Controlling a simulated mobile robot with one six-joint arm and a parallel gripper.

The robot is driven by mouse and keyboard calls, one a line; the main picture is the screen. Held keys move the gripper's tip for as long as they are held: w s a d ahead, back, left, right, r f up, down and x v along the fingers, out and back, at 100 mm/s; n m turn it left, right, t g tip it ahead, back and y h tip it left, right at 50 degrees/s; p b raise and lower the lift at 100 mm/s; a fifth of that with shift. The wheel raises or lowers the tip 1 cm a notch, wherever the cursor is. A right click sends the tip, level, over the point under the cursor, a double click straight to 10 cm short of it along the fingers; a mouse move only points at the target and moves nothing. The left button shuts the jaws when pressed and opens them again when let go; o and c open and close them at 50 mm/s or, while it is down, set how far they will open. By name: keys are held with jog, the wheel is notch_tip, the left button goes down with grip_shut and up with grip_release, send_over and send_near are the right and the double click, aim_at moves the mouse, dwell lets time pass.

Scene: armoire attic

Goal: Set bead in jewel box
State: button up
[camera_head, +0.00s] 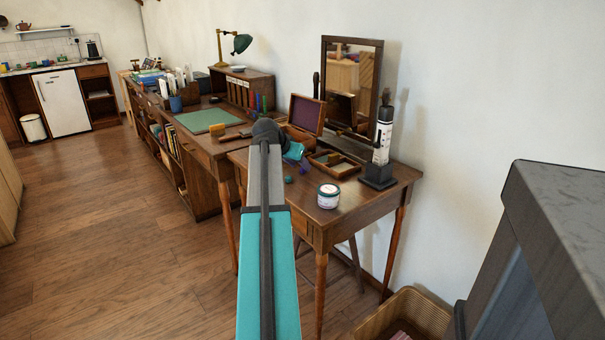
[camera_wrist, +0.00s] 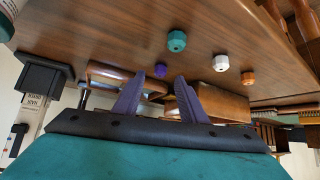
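Several small faceted beads lie on the wooden dressing table: a teal bead (camera_wrist: 176,41), a white bead (camera_wrist: 221,62), an orange bead (camera_wrist: 248,78) and a purple bead (camera_wrist: 160,70) in the wrist view. The teal bead also shows in the head view (camera_head: 288,179). The wooden jewel box (camera_head: 307,114) stands with its lid raised behind my gripper (camera_head: 299,157). My gripper's two purple fingers (camera_wrist: 160,80) are apart with nothing held; the purple bead appears beyond the gap between their tips. My arm hides part of the box in the head view.
A shallow wooden tray (camera_head: 346,170) sits right of the box. A white jar (camera_head: 328,196) stands near the table's front, and a black-and-white bottle-like object (camera_head: 382,140) at the right. A mirror (camera_head: 349,85) rises behind. A desk with a green mat (camera_head: 210,121) adjoins at left.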

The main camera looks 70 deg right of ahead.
aim_at(303, 170)
jog(key=shift+x, duration=1.25)
jog(key=shift+c, duration=0.4)
grip_shut()
